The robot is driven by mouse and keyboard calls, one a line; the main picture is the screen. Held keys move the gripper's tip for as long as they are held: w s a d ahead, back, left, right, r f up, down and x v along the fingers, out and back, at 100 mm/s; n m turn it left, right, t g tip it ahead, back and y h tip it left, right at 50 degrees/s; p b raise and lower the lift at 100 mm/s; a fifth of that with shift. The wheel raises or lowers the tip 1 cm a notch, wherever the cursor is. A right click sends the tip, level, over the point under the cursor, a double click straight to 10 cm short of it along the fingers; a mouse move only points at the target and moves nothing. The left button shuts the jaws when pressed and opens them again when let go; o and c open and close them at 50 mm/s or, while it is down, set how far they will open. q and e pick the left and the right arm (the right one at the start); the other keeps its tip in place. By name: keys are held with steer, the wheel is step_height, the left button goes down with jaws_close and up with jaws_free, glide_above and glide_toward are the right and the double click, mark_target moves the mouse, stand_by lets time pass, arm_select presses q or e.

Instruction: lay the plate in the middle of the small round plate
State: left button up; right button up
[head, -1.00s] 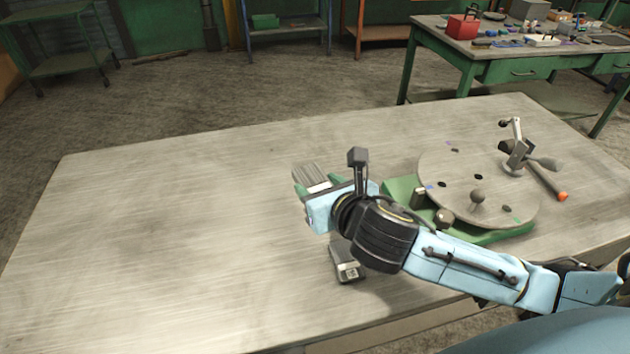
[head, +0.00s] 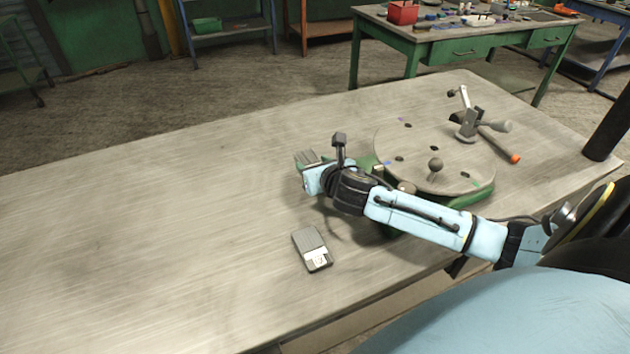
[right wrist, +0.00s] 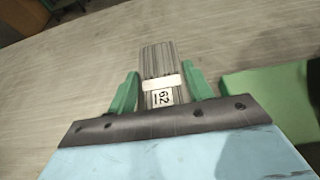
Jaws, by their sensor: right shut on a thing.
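My right gripper (head: 309,168) is shut on a grey ribbed plate (head: 306,157) above the table, left of the turntable. In the right wrist view the plate (right wrist: 158,62) sits between the green fingers (right wrist: 162,92), with a white band and a label reading 62. A second, similar ribbed plate (head: 312,248) with a white label lies on the table nearer to me. The round grey plate (head: 410,143) is a disc on a green base, with a round knob and small coloured marks on top. My left gripper is not in view.
My right forearm passes in front of the green base (head: 470,198). The left part of the table (head: 130,240) is bare. A cluttered green workbench (head: 470,50) stands behind.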

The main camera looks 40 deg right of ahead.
step_height(320, 180, down, 3)
steer(key=shift+f+b, duration=0.2)
steer(key=shift+b, duration=0.35)
steer(key=shift+f, duration=0.4)
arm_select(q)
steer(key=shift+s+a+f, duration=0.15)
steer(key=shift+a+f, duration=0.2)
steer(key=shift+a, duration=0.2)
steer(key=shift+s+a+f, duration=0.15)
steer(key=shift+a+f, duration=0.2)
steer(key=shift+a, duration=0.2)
arm_select(e)
steer(key=o, duration=1.1)
steer(key=shift+f, duration=0.2)
steer(key=o, duration=0.3)
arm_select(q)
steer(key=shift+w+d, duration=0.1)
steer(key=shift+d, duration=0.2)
arm_select(e)
steer(key=shift+o, duration=0.2)
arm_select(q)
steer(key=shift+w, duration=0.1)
